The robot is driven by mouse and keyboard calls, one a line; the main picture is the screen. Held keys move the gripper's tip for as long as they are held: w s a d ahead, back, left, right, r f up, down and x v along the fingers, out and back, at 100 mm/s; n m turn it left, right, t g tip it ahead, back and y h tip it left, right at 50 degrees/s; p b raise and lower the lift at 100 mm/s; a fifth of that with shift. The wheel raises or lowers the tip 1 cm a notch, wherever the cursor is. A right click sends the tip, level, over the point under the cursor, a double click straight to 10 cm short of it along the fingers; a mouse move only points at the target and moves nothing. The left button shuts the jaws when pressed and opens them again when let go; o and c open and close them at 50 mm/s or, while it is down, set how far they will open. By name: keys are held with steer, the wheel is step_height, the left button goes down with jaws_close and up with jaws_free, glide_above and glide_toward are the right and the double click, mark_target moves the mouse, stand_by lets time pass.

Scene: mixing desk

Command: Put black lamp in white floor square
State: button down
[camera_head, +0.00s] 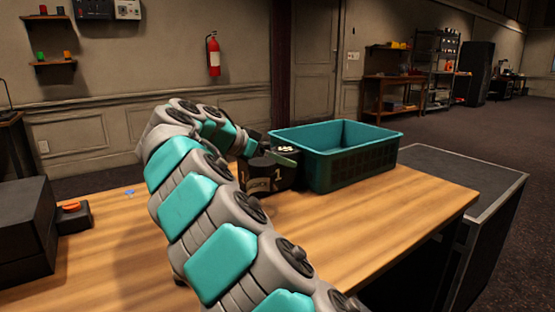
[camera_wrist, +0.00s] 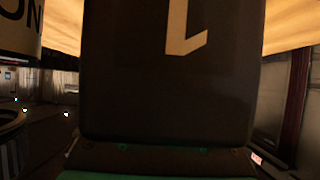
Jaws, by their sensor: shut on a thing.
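My gripper (camera_head: 284,158) reaches over the wooden table, just left of the teal crate. It is shut on a dark container marked with a pale "1" (camera_head: 285,179). That container fills the middle of the wrist view (camera_wrist: 170,90), and its lower part and the fingertips are hard to make out. I cannot tell whether it touches the table. I cannot identify the black lamp for certain; a thin dark stand (camera_head: 6,95) at the far left edge may be a lamp. No white floor square shows in either view.
A dark container with a pale label (camera_head: 257,184) stands right beside the held one. The teal crate (camera_head: 350,165) is on the table (camera_head: 370,235). A black box (camera_head: 25,230) and a red-orange button (camera_head: 70,207) are at left. Open floor (camera_head: 470,135) lies beyond the black case (camera_head: 475,180).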

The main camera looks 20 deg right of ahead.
mark_target(244, 158)
jaws_free()
steer(key=shift+a+r, duration=0.1)
steer(key=shift+r, duration=0.05)
steer(key=p+v, duration=0.2)
steer(key=v, duration=0.8)
steer(key=shift+p, duration=0.4)
steer(key=shift+a+b, duration=0.3)
steer(key=shift+s+a+r, duration=0.15)
steer(key=shift+a+r, duration=0.2)
steer(key=shift+a, duration=0.15)
